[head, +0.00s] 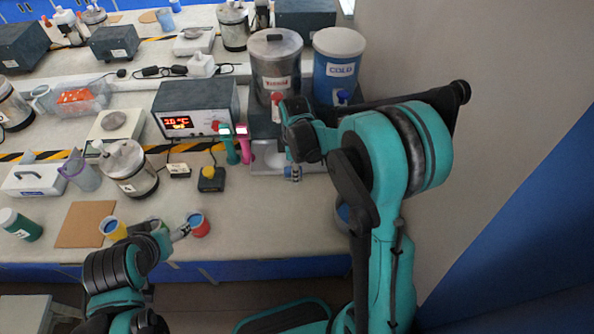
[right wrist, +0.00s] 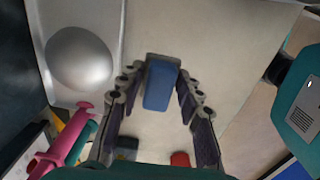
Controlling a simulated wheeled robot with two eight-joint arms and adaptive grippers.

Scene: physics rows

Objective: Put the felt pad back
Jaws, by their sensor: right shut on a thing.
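My right gripper (head: 292,172) hangs over the bench beside the shallow white tray, partly hidden by its own wrist. In the right wrist view, my right gripper (right wrist: 160,82) is shut on a small blue block-like piece, which looks like the felt pad (right wrist: 158,88). The piece sits between the fingertips, above the pale bench top.
The white tray (head: 262,169) holds a rounded silver thing (right wrist: 80,60). Pink (head: 244,143) and teal (head: 228,146) handled tools stand to its left. A steel pot (head: 275,65) and blue COLD container (head: 337,70) stand behind.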

